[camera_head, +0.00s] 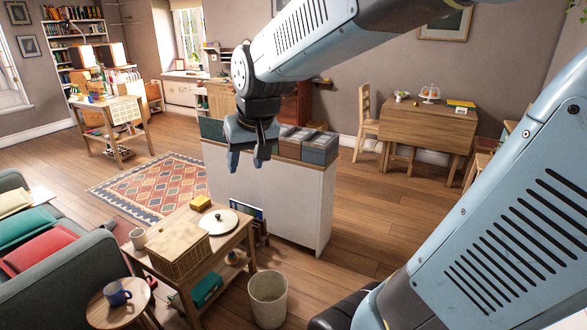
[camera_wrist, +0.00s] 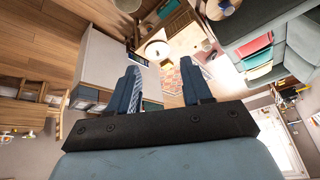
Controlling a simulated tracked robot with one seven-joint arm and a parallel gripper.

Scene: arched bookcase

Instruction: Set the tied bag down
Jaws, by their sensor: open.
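I cannot make out a tied bag in either view. My gripper (camera_head: 246,163) hangs in the air, fingers down, by the left part of the white cabinet (camera_head: 270,200) in the head view. In the wrist view my gripper (camera_wrist: 162,80) has its two blue fingers well apart. Nothing is held between them; the patterned rug and the floor show through the gap.
A low wooden table (camera_head: 247,222) holds a woven box (camera_head: 178,252), a white plate (camera_head: 218,222) and a yellow box (camera_head: 201,202). A pale bin (camera_head: 268,297) stands on the floor. Grey boxes (camera_head: 319,150) stand on the cabinet. Floor right of it is clear.

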